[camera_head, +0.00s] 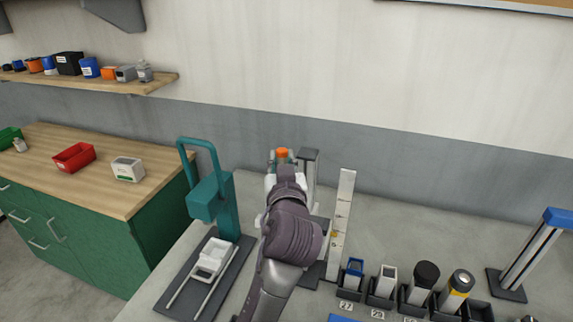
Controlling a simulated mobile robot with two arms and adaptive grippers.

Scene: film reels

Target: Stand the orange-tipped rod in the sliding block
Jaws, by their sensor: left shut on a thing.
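The orange-tipped rod (282,153) shows only its orange end, just beyond my left gripper. My left gripper (283,168) is shut on the rod and seen from behind; my own wrist hides the rest of the rod and most of the fingers. The sliding block (213,256) is a white block with an opening in its top. It sits between two pale rails on a dark base plate (179,301), to the left of and lower in the picture than my gripper. My right gripper is not in view.
A teal press (209,198) with a looped handle stands at the far end of the base plate. A white ruler (342,222) and grey post (310,158) stand right of my gripper. Several numbered holders (384,286) line the front right. A blue-topped stand (530,250) is farther right.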

